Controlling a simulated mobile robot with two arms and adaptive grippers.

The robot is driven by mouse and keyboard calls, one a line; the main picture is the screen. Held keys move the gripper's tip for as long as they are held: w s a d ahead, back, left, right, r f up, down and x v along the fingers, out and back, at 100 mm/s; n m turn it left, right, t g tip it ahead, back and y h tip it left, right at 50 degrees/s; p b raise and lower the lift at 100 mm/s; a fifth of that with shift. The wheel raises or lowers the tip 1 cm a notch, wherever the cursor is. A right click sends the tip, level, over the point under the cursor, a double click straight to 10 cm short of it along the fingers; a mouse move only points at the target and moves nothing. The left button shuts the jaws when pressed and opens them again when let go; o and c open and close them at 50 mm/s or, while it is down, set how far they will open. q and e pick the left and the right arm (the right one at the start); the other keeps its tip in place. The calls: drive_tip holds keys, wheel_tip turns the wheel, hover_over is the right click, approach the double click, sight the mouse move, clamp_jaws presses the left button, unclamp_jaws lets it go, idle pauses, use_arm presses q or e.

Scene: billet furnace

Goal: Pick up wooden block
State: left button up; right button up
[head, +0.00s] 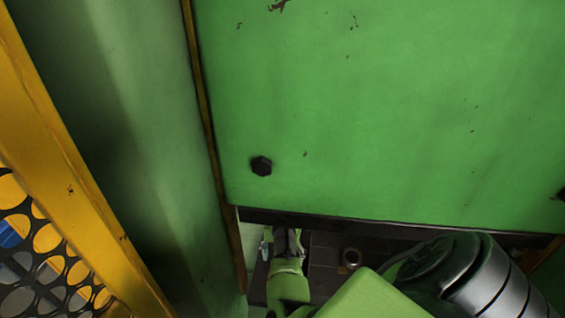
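No wooden block can be made out in the head view. A green and dark gripper-like part of mine (284,243) shows at the bottom centre, below the edge of a big green panel (370,110). It seems to belong to my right arm, whose silver joint shows at the bottom right. It is small and dark between its pale side parts, so I cannot tell whether it is open or shut, or whether it holds anything. My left gripper is not in view.
The green panel, with a dark bolt (261,166), fills most of the view. A green side wall (130,120), a yellow post (72,170) and perforated mesh (45,270) stand at left.

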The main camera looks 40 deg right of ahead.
wheel_tip(320, 180, down, 4)
drive_tip(key=shift+f, duration=0.2)
drive_tip(key=shift+a, duration=0.1)
drive_tip(key=c, duration=1.5)
drive_tip(key=shift+r, duration=0.1)
